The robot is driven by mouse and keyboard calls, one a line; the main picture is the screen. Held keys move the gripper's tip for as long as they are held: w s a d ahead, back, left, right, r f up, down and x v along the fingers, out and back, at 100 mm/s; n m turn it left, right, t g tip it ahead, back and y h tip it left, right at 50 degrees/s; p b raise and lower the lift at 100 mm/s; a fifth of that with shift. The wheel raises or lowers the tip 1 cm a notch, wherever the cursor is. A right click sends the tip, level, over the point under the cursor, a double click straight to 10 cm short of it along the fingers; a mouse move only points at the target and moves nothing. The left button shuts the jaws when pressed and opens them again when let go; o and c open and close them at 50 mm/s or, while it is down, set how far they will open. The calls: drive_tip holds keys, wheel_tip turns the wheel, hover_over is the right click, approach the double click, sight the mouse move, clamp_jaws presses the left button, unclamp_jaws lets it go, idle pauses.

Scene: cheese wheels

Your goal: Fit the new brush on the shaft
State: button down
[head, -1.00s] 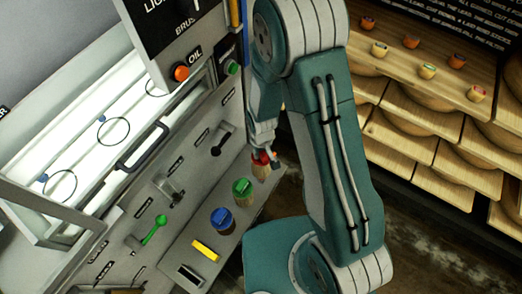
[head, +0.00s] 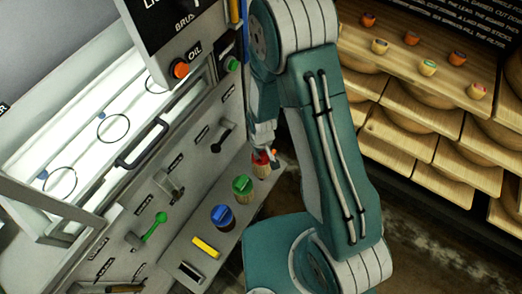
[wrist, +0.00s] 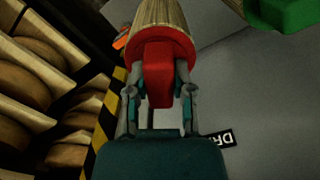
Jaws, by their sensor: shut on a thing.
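A red-capped brush with pale bristles (wrist: 165,52) is between my gripper's fingers in the wrist view, its bristles pointing away from the palm. My gripper (wrist: 158,92) is shut on the red part. In the head view the red brush (head: 260,157) is at the far end of the grey ledge, partly hidden by my gripper (head: 266,150). I cannot tell whether it still touches the ledge. A green brush (head: 243,185) and a blue brush (head: 222,216) stand nearer on the ledge. I cannot make out the shaft.
The grey machine panel (head: 190,150) with levers and a handle rises beside the ledge (head: 238,232). A yellow block (head: 206,247) lies on the ledge. Wooden shelves (head: 415,110) with cheese wheels stand at right. Bare floor (head: 430,240) lies before them.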

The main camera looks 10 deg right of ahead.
drive_tip(key=shift+f, duration=0.45)
drive_tip(key=shift+c, duration=2)
unclamp_jaws()
wheel_tip(320, 180, up, 12)
drive_tip(key=shift+f, duration=0.1)
